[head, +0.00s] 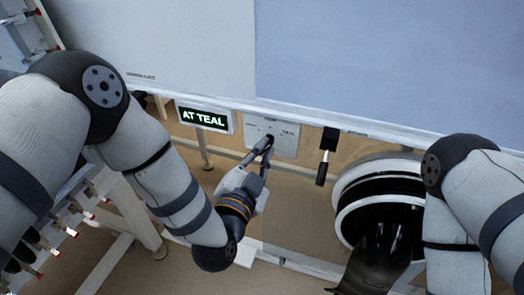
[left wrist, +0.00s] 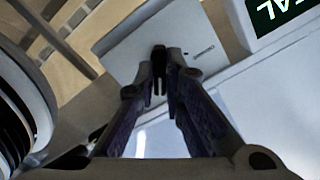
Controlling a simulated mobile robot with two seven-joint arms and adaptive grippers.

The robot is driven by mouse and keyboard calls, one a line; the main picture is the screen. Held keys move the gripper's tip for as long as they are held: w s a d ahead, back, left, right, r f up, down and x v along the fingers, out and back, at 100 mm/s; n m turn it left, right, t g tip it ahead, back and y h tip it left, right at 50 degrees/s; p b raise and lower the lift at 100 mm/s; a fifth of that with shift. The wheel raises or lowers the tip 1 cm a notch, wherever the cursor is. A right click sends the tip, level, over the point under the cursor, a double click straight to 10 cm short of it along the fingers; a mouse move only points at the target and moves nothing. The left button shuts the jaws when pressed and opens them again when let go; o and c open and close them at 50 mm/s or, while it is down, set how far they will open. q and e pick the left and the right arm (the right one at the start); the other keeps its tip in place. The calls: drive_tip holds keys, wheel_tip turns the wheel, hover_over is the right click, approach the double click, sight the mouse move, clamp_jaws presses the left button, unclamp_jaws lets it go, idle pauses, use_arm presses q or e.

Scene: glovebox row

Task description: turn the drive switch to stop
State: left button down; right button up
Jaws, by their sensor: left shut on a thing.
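A pale switch plate (head: 290,143) hangs under the front edge of the long bench, with small printing too fine to read. My left gripper (head: 265,145) is at this plate, its fingers closed together on the small dark drive switch. The switch itself is mostly hidden by the fingertips, and which way it points cannot be told. In the left wrist view the fingertips (left wrist: 160,75) meet in front of the plate (left wrist: 190,35). My right arm comes in at the right edge of the head view; its gripper does not show.
A display (head: 204,116) reading "AT TEAL" is left of the plate. A black-handled lever (head: 325,160) hangs to its right. The bench's front edge (head: 350,122) runs just above. A rack with red-tipped parts (head: 72,232) stands at the left.

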use_arm(q)
drive_tip(key=shift+n, duration=0.5)
drive_tip(key=c, duration=1.7)
unclamp_jaws()
drive_tip(key=v, duration=0.7)
drive_tip(key=shift+s+a, duration=0.1)
drive_tip(key=shift+s, duration=0.15)
